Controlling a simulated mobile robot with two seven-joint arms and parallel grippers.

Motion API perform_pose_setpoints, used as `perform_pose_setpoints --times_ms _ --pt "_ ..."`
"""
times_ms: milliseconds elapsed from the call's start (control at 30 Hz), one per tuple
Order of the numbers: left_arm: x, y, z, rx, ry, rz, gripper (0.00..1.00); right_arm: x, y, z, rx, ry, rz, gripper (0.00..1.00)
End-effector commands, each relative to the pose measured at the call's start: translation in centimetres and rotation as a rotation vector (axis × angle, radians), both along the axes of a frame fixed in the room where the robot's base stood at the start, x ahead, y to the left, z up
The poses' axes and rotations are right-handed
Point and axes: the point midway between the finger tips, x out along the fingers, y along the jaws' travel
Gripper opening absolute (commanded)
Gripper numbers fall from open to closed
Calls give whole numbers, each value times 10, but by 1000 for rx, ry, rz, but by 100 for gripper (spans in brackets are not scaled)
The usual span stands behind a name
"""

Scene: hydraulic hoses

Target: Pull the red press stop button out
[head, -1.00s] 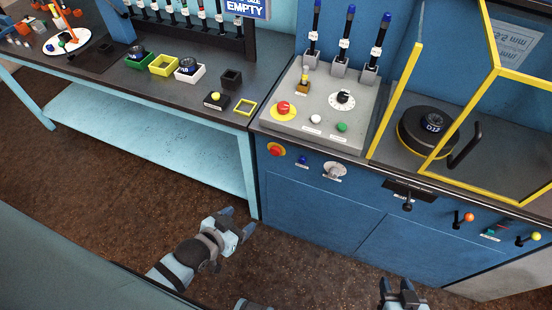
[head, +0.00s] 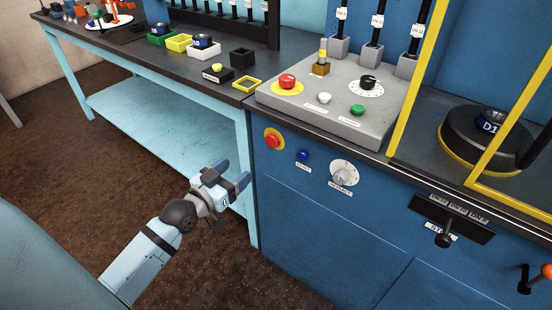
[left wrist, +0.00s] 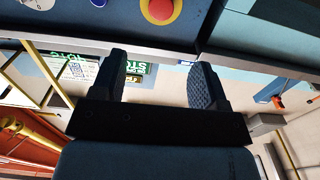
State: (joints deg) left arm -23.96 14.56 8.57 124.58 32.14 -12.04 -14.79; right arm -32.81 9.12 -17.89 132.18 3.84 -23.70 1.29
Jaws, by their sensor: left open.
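One red button on a yellow ring (head: 273,139) is on the blue cabinet's front face at the upper left. It also shows at the top of the left wrist view (left wrist: 160,10). Another red button on a yellow base (head: 287,82) sits on the grey console top; the labels are too small to tell which one is the press stop. My left gripper (head: 233,174) is open and empty, below and left of the front-face button and apart from it. Its two dark fingers (left wrist: 157,68) are spread in the left wrist view. My right gripper is out of view.
Beside the front-face button are a blue button (head: 303,155) and a round dial knob (head: 343,173). A black lever (head: 444,239) juts out farther right. The light-blue bench (head: 165,115) and its leg stand to the left. The floor before the cabinet is clear.

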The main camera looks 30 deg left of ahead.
Motion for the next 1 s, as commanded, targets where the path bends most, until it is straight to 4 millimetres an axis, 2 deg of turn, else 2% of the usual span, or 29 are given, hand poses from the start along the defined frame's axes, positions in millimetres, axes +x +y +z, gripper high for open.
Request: perform_pose_setpoints --times_ms 167,700,833,1000 --pt "14 0 1 -2 -7 2 67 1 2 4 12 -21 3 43" --pt "115 -9 0 -2 -5 1 67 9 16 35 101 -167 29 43" --pt "129 -10 0 -1 -3 1 67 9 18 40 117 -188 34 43" --pt "137 -10 0 -1 -2 0 67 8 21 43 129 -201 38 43"
